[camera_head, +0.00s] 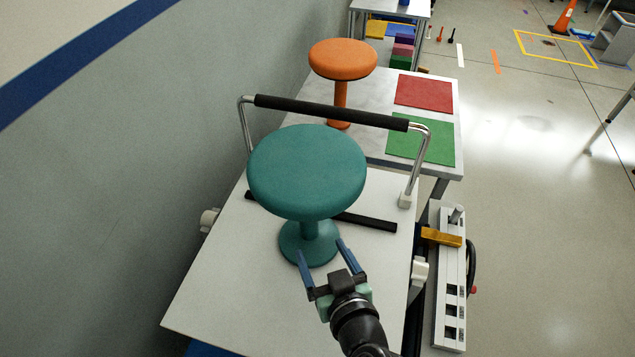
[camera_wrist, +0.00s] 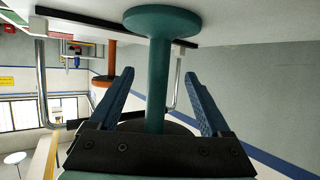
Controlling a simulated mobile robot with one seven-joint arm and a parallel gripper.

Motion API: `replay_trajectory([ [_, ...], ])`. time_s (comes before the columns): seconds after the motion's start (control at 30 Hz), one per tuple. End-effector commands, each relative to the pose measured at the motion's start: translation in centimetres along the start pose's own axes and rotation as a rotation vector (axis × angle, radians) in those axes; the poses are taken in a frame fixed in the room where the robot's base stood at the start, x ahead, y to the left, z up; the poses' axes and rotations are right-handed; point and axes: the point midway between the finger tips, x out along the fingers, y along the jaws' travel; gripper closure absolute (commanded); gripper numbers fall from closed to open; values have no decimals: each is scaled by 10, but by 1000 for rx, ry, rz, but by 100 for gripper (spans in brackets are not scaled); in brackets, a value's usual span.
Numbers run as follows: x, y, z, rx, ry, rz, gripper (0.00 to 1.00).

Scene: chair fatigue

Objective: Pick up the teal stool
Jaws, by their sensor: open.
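The teal stool (camera_head: 307,172) stands upright on the white table, with a round seat, a thin stem and a round base. My gripper (camera_head: 321,249) is open at the near side of the stool, below seat height, with its blue fingers pointing toward the stem. In the wrist view, which is upside down, the teal stem (camera_wrist: 157,88) runs between the two spread fingers, with a gap on each side. Whether the stem is fully between the fingertips in depth is hard to tell. The upper stem is hidden under the seat in the head view.
A metal frame with a black bar (camera_head: 330,112) stands just behind the stool on the white table (camera_head: 225,290). An orange stool (camera_head: 342,60) and red (camera_head: 424,94) and green (camera_head: 437,145) mats are on the table beyond. A grey wall is close on the left.

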Motion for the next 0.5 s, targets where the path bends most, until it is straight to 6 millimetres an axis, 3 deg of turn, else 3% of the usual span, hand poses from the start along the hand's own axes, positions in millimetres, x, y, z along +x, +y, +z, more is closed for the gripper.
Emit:
replay_trajectory([
  [0.2, 36, 1, -1, -1, 1, 1, 19],
  [0.5, 54, 1, 1, -1, 0, 1, 19],
])
